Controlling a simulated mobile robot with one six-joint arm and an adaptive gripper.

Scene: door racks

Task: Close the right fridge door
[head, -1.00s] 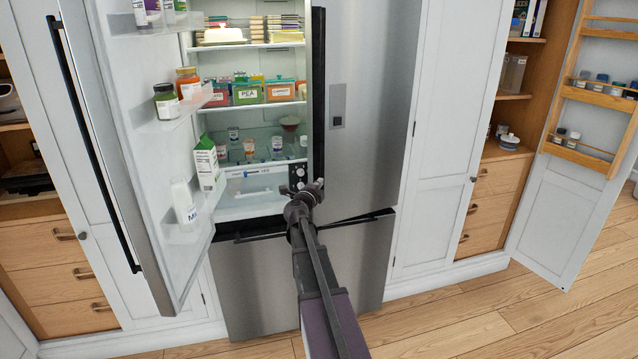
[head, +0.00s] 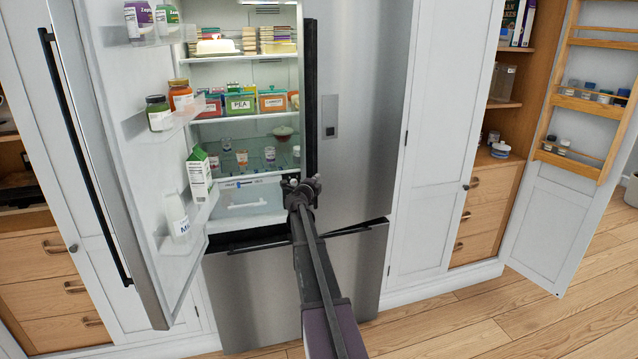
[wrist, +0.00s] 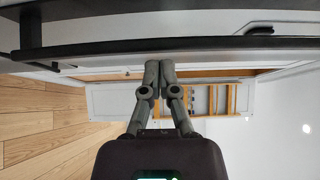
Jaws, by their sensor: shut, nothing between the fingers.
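The right fridge door (head: 362,120) is a tall stainless panel with a small dark dispenser and a dark vertical handle (head: 310,95) along its left edge. It stands near the cabinet front; a dark wedge shows under its bottom edge, and I cannot tell if it is fully flush. My gripper (head: 300,187) is shut and empty, in front of the fridge near the lower left corner of this door. In the wrist view the closed fingertips (wrist: 160,66) are just below a long dark edge; contact is not clear.
The left fridge door (head: 125,150) stands wide open with bottles and cartons on its shelves. The fridge interior shows stocked shelves. A steel drawer front (head: 250,300) lies below. At right, a cupboard door with a spice rack (head: 590,100) is open. Wood floor is clear at front right.

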